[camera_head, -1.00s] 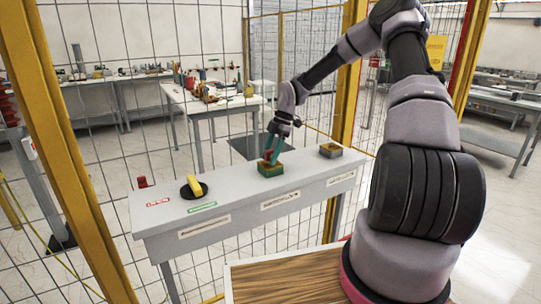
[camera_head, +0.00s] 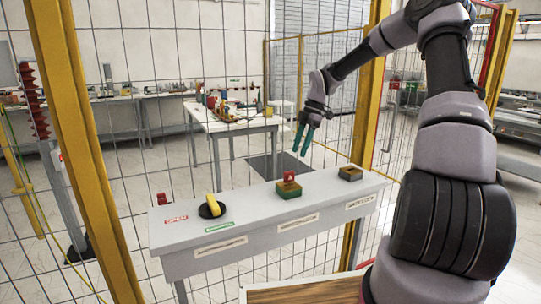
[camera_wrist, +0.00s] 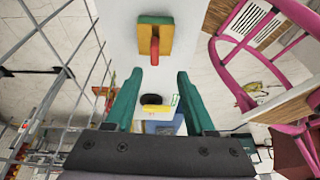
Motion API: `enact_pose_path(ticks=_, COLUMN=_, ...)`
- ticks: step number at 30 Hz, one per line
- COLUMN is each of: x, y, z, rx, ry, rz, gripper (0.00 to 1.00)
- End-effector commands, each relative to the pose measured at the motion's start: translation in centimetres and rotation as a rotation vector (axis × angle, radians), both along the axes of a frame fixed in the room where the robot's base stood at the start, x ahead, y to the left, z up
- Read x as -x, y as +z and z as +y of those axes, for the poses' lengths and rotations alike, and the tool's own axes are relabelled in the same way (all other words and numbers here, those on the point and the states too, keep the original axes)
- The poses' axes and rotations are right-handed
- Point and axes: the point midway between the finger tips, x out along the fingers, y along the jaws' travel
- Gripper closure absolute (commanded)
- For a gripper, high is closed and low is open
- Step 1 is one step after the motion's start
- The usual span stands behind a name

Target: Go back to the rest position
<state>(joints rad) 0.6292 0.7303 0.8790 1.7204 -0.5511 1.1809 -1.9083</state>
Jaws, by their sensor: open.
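My gripper (camera_head: 304,138) hangs above the grey console, with its two green fingers spread and nothing between them. It also shows open in the wrist view (camera_wrist: 157,100). The block is also at the top of the wrist view (camera_wrist: 155,34), apart from the fingers.
The grey console (camera_head: 240,222) carries a yellow handle on a black disc (camera_head: 211,206), a small red piece (camera_head: 161,198) and a grey and yellow block (camera_head: 350,173). A wire fence with yellow posts (camera_head: 80,150) stands close. A workbench (camera_head: 235,122) is behind.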

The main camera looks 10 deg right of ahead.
Motion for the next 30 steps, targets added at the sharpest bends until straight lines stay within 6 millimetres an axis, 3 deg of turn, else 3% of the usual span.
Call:
enact_pose_path(ticks=9, x=6.7, y=6.7, z=0.5, rx=0.254, ry=-0.483, rz=0.007, gripper=0.45)
enact_pose_path(ticks=16, x=12.5, y=12.5, z=-0.1, rx=0.294, ry=-0.953, rz=-0.056, gripper=0.45)
enact_pose_path(ticks=24, x=20.4, y=18.3, z=-0.9, rx=0.105, ry=-1.516, rz=-0.098, gripper=0.45)
enact_pose_path(ticks=30, x=26.2, y=20.9, z=-1.5, rx=-0.170, ry=-1.873, rz=-0.023, gripper=0.45)
